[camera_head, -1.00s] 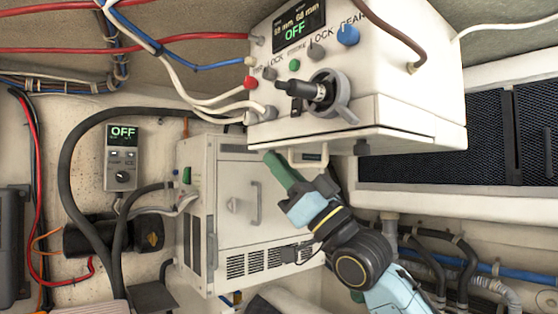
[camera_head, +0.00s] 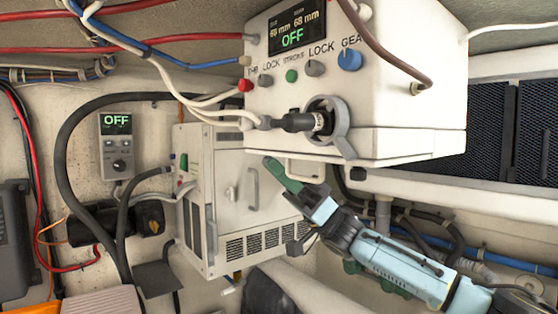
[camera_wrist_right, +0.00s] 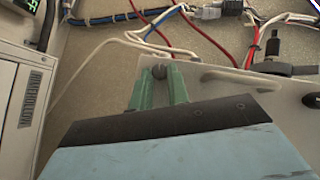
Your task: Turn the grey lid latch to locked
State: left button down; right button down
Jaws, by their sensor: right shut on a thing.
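The upper white box (camera_head: 390,125) has a display reading OFF and "LOCK" labels on its front. My right gripper (camera_head: 272,168) is just under its lower left front edge, with green fingers pointing up and left. My left gripper is out of view.
A grey ring with a lever (camera_head: 342,146) surrounds a black plug (camera_head: 298,122) on the upper box. The lower white cabinet (camera_head: 222,220) stands behind my gripper. Hoses and cables (camera_head: 75,150) run along the left wall. A dark mesh panel (camera_head: 490,130) is at the right.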

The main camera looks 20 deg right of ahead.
jog(key=shift+w+n+g, duration=0.15)
jog(key=shift+n+g, duration=0.35)
jog(key=shift+g, duration=1.1)
jog(key=c, duration=1.3)
grip_release()
jog(key=shift+c, duration=0.2)
jog(key=s+b+v, duration=0.1)
jog(key=b+v, duration=0.3)
jog(key=v, duration=0.9)
jog(key=shift+w+d, duration=0.2)
jog(key=shift+w, duration=0.3)
jog(key=shift+f, duration=0.1)
